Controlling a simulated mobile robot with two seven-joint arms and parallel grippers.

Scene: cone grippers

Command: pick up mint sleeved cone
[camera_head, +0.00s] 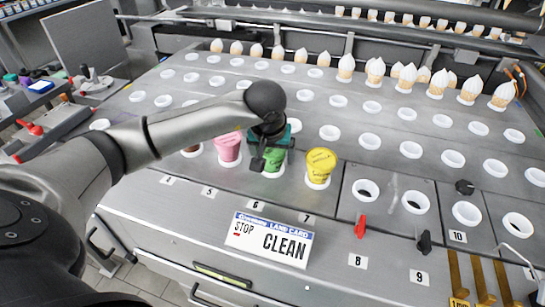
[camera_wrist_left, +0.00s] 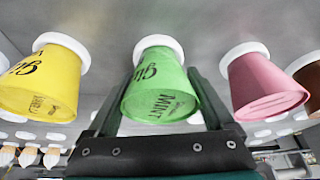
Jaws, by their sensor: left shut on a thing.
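The mint sleeved cone (camera_head: 273,158) is a green cup-shaped sleeve standing at a white ring in the front row, near label 6. My left gripper (camera_head: 271,163) comes from above and is shut on the sleeve, one finger on each side (camera_wrist_left: 160,105). The gripper hides part of the sleeve in the head view. My right gripper is not in view.
A pink sleeve (camera_head: 228,148) stands close on the left and a yellow sleeve (camera_head: 320,166) on the right. A lane card reading "STOP CLEAN" (camera_head: 270,238) is in front. Empty white rings (camera_head: 329,132) lie behind and right. White-topped cones (camera_head: 375,70) line the back.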

